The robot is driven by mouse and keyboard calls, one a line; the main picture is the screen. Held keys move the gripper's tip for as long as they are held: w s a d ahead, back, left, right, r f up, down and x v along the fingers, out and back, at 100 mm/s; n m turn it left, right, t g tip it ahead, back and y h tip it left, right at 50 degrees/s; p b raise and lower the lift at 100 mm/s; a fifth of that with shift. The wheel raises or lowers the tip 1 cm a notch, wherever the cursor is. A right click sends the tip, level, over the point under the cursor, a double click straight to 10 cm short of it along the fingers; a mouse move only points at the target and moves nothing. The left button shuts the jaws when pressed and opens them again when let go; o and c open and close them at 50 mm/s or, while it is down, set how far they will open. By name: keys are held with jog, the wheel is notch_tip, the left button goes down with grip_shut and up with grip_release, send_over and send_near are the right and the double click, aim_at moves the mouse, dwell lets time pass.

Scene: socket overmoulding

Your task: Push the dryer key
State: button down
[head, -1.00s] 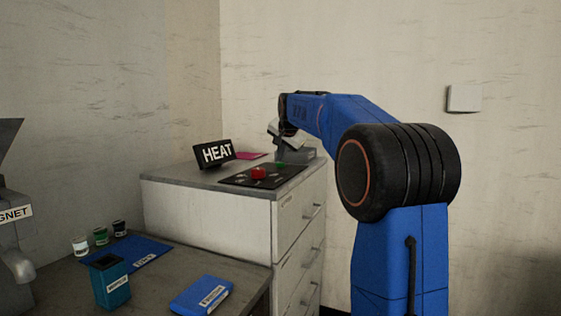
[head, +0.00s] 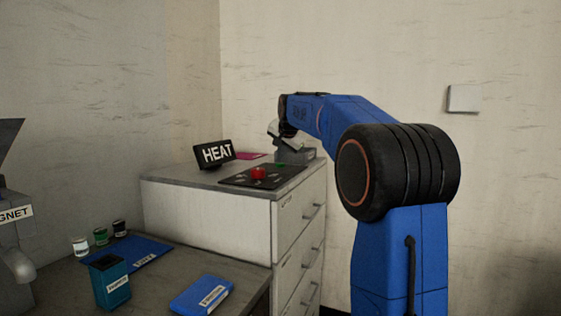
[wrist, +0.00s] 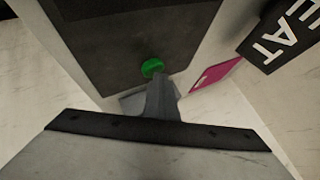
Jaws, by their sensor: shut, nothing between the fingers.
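A dark panel (head: 240,181) lies on top of the white drawer cabinet. It carries a red mushroom-shaped button (head: 258,173) and a green button (head: 281,164) near its far edge. No lettering on the panel can be read, so I cannot tell which button is the dryer key. My gripper (head: 284,152) is shut and empty, pointing down at the panel's far end, close to the green button. In the wrist view, the closed fingertips (wrist: 157,80) show just beside the green button (wrist: 152,67). I cannot tell whether they touch it. The red button is outside the wrist view.
A grey block (head: 303,154) sits near my gripper. The lower bench holds a blue mat (head: 150,247), a teal container (head: 110,284), a blue box (head: 201,296) and small jars.

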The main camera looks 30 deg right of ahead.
jog(key=shift+w+r, duration=0.1)
jog(key=shift+r, duration=2.75)
